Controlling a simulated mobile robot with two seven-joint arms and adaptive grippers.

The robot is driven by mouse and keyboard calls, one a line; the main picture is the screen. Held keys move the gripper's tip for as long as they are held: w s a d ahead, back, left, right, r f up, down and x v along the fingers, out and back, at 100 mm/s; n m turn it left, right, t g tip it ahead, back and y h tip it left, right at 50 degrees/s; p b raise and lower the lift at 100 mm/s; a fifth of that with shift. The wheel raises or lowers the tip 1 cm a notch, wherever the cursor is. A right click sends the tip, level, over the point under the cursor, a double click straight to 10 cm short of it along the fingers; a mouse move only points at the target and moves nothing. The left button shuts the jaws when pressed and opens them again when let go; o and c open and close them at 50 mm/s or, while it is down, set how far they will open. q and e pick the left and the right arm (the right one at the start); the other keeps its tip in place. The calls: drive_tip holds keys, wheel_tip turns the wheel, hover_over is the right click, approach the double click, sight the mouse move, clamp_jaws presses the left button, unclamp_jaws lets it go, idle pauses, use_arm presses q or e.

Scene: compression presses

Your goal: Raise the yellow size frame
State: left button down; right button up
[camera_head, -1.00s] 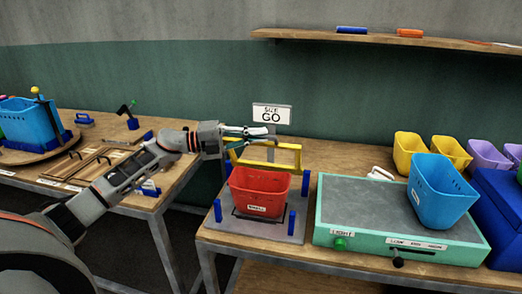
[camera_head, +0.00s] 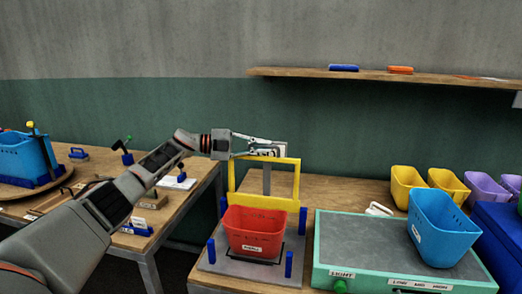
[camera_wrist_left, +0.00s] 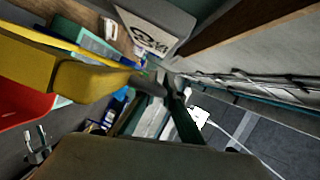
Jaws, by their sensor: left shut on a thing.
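The yellow size frame (camera_head: 292,180) stands upright behind the red basket (camera_head: 254,232), its top bar well above the basket's rim. In the left wrist view the yellow frame (camera_wrist_left: 75,78) fills the upper left as a thick bar. My left gripper (camera_head: 274,151) is shut on the frame at its top bar; the exact contact is hard to make out. The red basket sits on a grey base plate (camera_head: 213,263) between blue posts. The size sign (camera_wrist_left: 150,38) shows in the left wrist view and is mostly hidden behind my gripper in the head view. My right gripper is not in view.
A green light box (camera_head: 365,250) with a blue basket (camera_head: 443,228) stands to the right. Yellow baskets (camera_head: 407,184) are behind it. A wooden shelf (camera_head: 400,76) hangs on the wall above. Another table with a blue basket (camera_head: 24,155) is at left.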

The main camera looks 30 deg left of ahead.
use_arm(q)
drive_tip(key=shift+w+a, duration=0.15)
drive_tip(key=shift+w, duration=0.35)
drive_tip(key=shift+n, duration=0.3)
drive_tip(key=c, duration=2.2)
unclamp_jaws()
drive_tip(key=shift+o, duration=0.2)
drive_tip(key=shift+f, duration=0.1)
drive_tip(key=v, duration=1.2)
drive_tip(key=shift+w, duration=0.1)
